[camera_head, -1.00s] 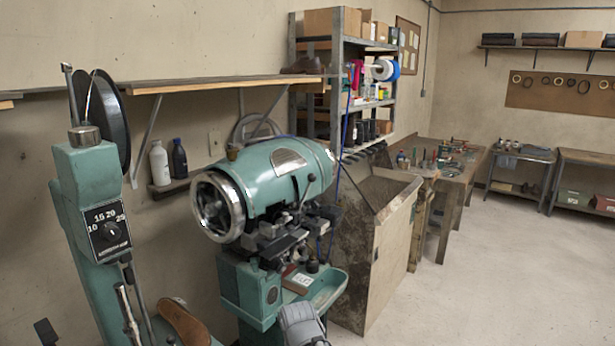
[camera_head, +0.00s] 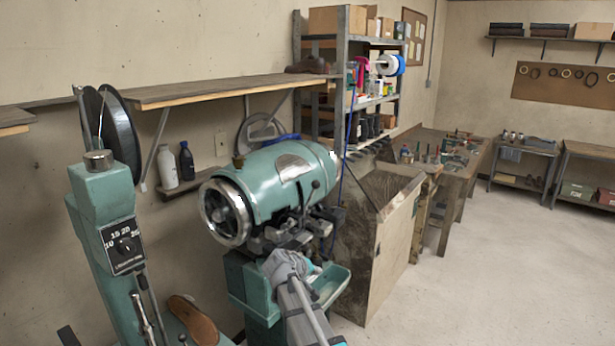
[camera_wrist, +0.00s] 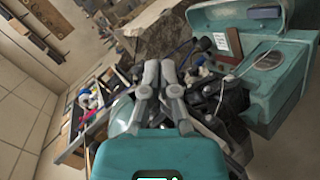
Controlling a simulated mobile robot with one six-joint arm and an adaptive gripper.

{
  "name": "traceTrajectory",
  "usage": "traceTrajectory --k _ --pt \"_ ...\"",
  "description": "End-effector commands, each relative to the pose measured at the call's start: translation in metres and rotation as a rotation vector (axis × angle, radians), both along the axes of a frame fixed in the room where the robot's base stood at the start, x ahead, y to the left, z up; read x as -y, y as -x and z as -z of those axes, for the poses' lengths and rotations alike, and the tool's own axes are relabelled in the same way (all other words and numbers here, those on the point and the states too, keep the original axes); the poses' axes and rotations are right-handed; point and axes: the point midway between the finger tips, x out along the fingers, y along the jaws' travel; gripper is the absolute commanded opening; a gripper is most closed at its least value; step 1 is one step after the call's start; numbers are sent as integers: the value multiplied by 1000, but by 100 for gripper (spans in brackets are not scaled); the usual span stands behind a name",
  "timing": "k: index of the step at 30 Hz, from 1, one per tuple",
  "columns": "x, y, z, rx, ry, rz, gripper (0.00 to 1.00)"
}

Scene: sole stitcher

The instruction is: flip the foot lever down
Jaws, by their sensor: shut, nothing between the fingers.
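The teal stitching machine (camera_head: 275,183) with a big silver handwheel stands in the middle of the head view. A thin dark lever with a round knob (camera_head: 315,184) rises at its right side. A second teal machine with a dial (camera_head: 123,245) stands at the left, with a slim metal lever (camera_head: 143,318) below the dial. I cannot tell for sure which one is the foot lever. My gripper (camera_wrist: 161,72) is shut and empty in the wrist view, with dark machine parts behind it. In the head view my arm partly hides the front of the middle machine.
A large wooden bin (camera_head: 380,240) stands close to the right of the middle machine. The machine's teal tray (camera_head: 330,285) juts out beside my arm. A wall shelf (camera_head: 230,90) hangs above. The floor (camera_head: 470,290) at the right is clear.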

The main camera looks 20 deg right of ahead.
Motion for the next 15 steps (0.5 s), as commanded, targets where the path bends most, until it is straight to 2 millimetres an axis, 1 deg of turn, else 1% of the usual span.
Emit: traceTrajectory --k 1,8,15 --pt "1 -16 -18 20 44 -15 0" --pt "4 -68 -76 102 247 -94 0" --pt "-5 -120 -137 171 453 -191 0"
